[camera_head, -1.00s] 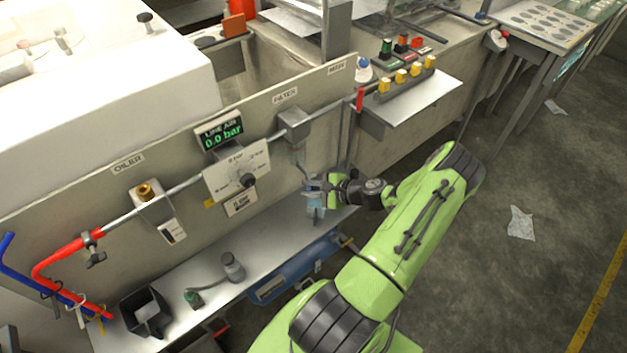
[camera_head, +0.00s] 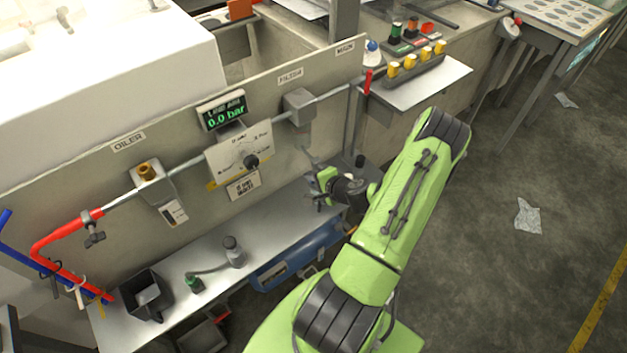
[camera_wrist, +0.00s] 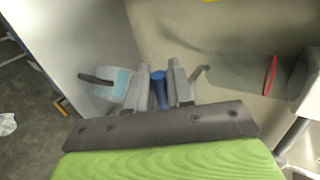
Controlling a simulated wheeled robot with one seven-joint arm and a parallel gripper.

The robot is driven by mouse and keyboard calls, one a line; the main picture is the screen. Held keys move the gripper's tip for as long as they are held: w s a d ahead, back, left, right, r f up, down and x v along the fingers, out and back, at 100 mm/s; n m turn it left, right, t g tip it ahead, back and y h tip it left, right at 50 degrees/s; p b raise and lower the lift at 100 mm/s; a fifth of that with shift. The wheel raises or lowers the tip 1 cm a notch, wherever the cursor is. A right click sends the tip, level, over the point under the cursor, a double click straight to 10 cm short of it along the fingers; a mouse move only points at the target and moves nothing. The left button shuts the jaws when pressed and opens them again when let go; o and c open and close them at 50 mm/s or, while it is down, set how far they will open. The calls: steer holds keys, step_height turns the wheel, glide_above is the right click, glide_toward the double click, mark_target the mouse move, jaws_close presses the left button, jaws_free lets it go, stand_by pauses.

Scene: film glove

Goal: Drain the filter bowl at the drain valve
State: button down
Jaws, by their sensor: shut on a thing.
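The filter head (camera_head: 298,105) is a grey block under the FILTER label, on the pipe along the wall panel. In the wrist view, a clear greyish filter bowl (camera_wrist: 240,75) with a red ring hangs from the head. My gripper (camera_head: 316,184) is below the filter head. In the wrist view, my gripper (camera_wrist: 158,78) has its fingers closed on either side of a blue knob, apparently the drain valve (camera_wrist: 158,92). A pale-blue clear cup (camera_wrist: 112,84) with a dark handle is beside the fingers. I cannot tell whether liquid is in the bowl.
On the shelf (camera_head: 215,262) are a grey bottle (camera_head: 234,251), a green-capped item (camera_head: 194,283) and a black bin (camera_head: 146,295). Red and blue hoses are at the left.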

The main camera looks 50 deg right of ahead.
stand_by(0.4)
steer(key=c, duration=1.1)
jaws_free()
steer(key=shift+c, duration=0.2)
steer(key=p+v, duration=0.2)
steer(key=v, duration=1.3)
steer(key=shift+s+r, duration=0.15)
steer(key=shift+s, duration=0.2)
